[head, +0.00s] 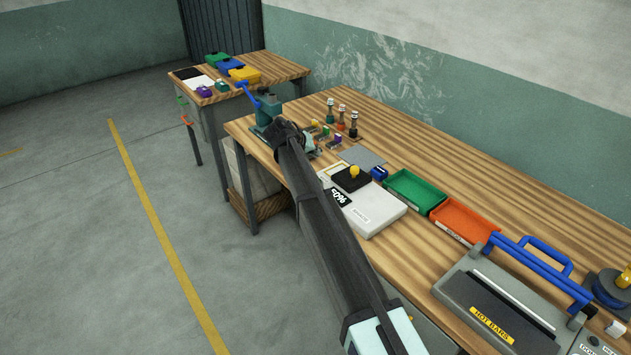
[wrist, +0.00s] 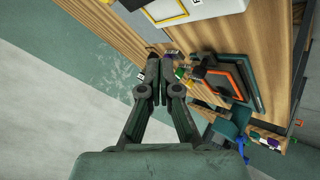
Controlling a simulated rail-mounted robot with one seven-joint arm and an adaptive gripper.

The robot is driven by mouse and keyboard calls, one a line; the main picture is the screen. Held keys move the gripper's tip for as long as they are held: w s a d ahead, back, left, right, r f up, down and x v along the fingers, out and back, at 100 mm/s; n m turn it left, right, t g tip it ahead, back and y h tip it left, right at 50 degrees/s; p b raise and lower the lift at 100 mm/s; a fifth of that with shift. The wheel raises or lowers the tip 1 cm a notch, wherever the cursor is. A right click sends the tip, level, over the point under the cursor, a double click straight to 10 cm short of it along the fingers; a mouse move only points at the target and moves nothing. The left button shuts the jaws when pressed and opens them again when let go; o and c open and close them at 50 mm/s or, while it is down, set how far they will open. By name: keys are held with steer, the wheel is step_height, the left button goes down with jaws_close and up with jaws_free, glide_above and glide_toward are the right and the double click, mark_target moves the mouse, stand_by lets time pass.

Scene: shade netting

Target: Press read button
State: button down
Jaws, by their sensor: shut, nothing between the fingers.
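A white box-shaped device (head: 372,212) lies on the long wooden bench in the head view. It has a black display (head: 338,197) with white characters, a black pad and a yellow knob (head: 355,171). I cannot make out which part is the read button. Part of a white device (wrist: 205,10) shows at the top edge of the wrist view. My gripper (wrist: 155,82) is shut and empty in the wrist view, with the fingertips over the bench edge area and apart from the white device. In the head view my arm hides most of the gripper.
A green tray (head: 414,191) and an orange tray (head: 464,221) stand right of the device. A sealer with a blue handle (head: 497,297) is at front right. A teal press (head: 268,107) and several small coloured items stand beyond my arm. Floor left of the bench is clear.

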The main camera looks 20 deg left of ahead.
steer(key=shift+w+d+f, duration=0.15)
steer(key=shift+f, duration=0.05)
stand_by(0.3)
step_height(320, 180, down, 8)
steer(key=shift+r+b, duration=0.15)
steer(key=shift+b, duration=0.95)
steer(key=shift+f, duration=0.45)
steer(key=shift+f+b, duration=0.1)
steer(key=shift+b, duration=0.2)
steer(key=shift+f+b, duration=0.35)
steer(key=shift+f+b, duration=0.4)
steer(key=shift+f, duration=0.1)
stand_by(1.0)
stand_by(0.3)
steer(key=shift+r, duration=0.95)
steer(key=shift+r, duration=0.1)
